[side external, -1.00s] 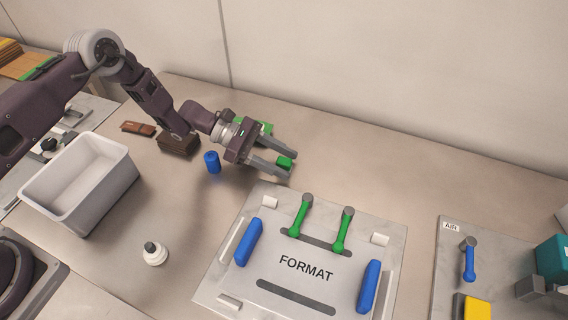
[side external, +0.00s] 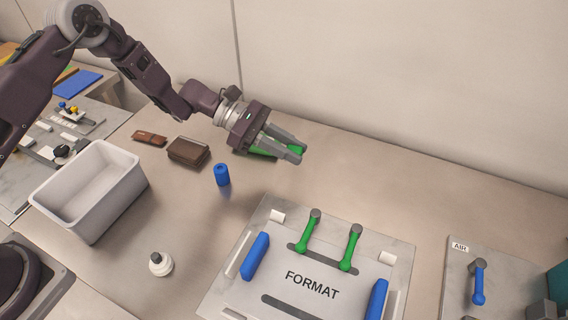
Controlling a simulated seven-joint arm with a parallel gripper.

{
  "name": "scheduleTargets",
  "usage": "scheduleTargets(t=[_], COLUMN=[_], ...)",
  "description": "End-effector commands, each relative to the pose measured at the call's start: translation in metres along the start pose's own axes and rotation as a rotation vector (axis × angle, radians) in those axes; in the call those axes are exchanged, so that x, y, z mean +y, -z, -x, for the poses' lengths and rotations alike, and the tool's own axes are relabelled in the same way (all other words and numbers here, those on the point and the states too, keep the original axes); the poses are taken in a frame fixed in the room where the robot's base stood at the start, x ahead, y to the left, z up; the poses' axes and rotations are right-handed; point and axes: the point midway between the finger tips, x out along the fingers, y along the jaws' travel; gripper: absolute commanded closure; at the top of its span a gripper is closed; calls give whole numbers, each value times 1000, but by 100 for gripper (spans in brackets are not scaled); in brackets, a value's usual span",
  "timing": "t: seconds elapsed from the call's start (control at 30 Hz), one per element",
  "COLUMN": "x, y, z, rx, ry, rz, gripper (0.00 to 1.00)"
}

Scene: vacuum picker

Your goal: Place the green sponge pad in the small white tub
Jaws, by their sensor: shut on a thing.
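My gripper (side external: 296,152) is shut on a green piece, which looks like the green sponge pad (side external: 298,149), near its fingertips. The fingers hide much of it. More green (side external: 261,152) shows just left of the lower finger; I cannot tell whether it is a separate thing on the table behind. The gripper is above the table, up and to the right of the blue cylinder. The white tub (side external: 118,207) stands at the left of the table, open at the top; the inside that shows is empty. The gripper is well to the right of it.
The FORMAT plate (side external: 312,287), with green and blue handles, lies in front. The table right of the gripper is clear.

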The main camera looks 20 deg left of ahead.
Motion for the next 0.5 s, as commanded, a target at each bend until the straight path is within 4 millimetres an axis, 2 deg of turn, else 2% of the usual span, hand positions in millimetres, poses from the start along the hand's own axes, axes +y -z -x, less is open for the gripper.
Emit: scheduleTargets(t=[0.1,0.33,0.43,0.5], x=[0,-3,-20,-43], y=[-10,-12,-17,-22], z=[4,4,0,-4], rx=[1,0,1,1], ry=[1,13,83,175], rz=[1,-4,-34,-73], gripper=[100,100,100,100])
